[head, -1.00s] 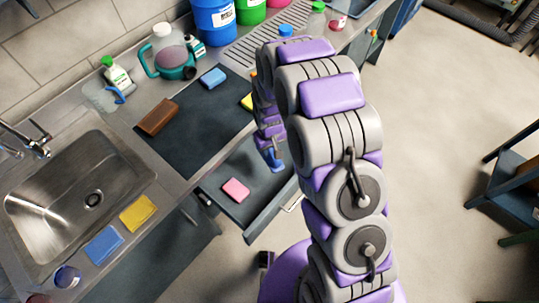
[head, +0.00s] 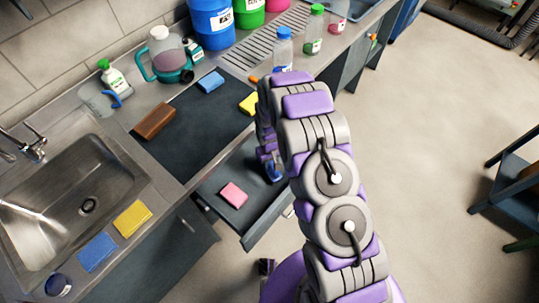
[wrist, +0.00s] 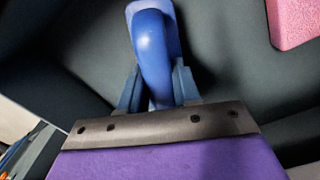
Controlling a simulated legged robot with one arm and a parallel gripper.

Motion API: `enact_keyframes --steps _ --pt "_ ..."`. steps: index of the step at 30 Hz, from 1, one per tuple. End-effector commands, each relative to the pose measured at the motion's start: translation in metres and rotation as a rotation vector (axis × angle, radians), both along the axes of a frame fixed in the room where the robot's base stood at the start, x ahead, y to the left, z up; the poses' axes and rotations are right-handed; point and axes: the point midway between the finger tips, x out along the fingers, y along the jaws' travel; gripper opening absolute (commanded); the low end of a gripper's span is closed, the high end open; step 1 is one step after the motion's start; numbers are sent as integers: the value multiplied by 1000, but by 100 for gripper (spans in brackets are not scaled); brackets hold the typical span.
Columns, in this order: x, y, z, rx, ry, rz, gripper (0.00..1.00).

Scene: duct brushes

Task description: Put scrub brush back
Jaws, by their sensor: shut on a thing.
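My gripper (wrist: 158,92) is shut on the handle of a blue scrub brush (wrist: 152,45), as the wrist view shows. In the head view the blue brush (head: 273,171) is over the right part of an open drawer (head: 245,222), mostly hidden by my arm. The brush is low in the drawer; I cannot tell whether it touches the drawer floor. A pink sponge (head: 233,195) lies in the drawer to the left of the brush. It also shows at the top right of the wrist view (wrist: 296,22).
Above the drawer, the counter holds a dark mat (head: 190,135) with a brown block (head: 154,120), a blue sponge (head: 210,82) and a yellow sponge (head: 249,104). A sink (head: 70,205) is at the left. Bottles and a blue barrel (head: 213,25) stand along the back.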

Motion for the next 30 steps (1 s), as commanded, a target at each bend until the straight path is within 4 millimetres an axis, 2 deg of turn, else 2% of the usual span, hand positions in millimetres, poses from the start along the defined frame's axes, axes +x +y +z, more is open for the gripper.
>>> enact_keyframes --steps 12,15,24,25,30 --pt "40 5 -4 -2 -5 1 0" --pt "38 4 -14 -4 0 1 0" --pt "38 3 -14 -2 -1 0 0" --pt "38 3 -13 -2 -1 0 35" --pt "38 3 -13 -3 -1 1 51"
